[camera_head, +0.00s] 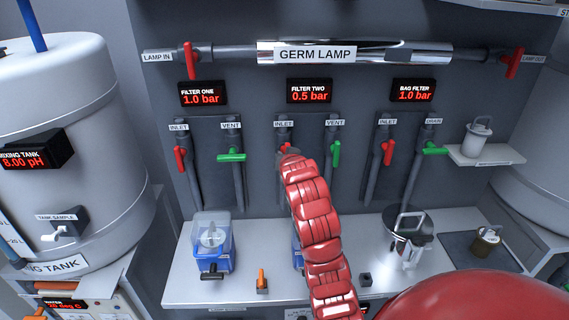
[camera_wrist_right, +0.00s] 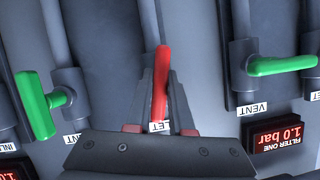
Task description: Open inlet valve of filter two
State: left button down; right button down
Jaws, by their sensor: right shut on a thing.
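The red inlet valve handle of filter two (camera_wrist_right: 160,75) stands roughly upright in the right wrist view, in line with its pipe. My right gripper (camera_wrist_right: 161,92) is shut on it, one dark finger on each side. In the head view my red right arm reaches up to this valve, and its end covers most of the handle (camera_head: 284,147). The INLET label is partly hidden by the gripper in the wrist view. The filter two display (camera_head: 309,91) reads 0.5 bar. My left gripper is not in view.
The green filter two vent handle (camera_head: 336,153) is close on the right, roughly vertical. The filter one vent handle (camera_head: 231,157) is horizontal on the left. The red filter one inlet handle (camera_head: 180,159) and bag filter inlet handle (camera_head: 388,152) stand near vertical. A blue-based container (camera_head: 212,245) stands below.

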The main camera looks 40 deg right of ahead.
jog(key=shift+f+n+g+h+b, duration=0.2)
jog(key=shift+n+g+h+b, duration=0.25)
jog(key=shift+n+b, duration=0.4)
jog(key=shift+r, duration=0.1)
jog(key=c, duration=0.8)
grip_release()
jog(key=shift+r, duration=0.1)
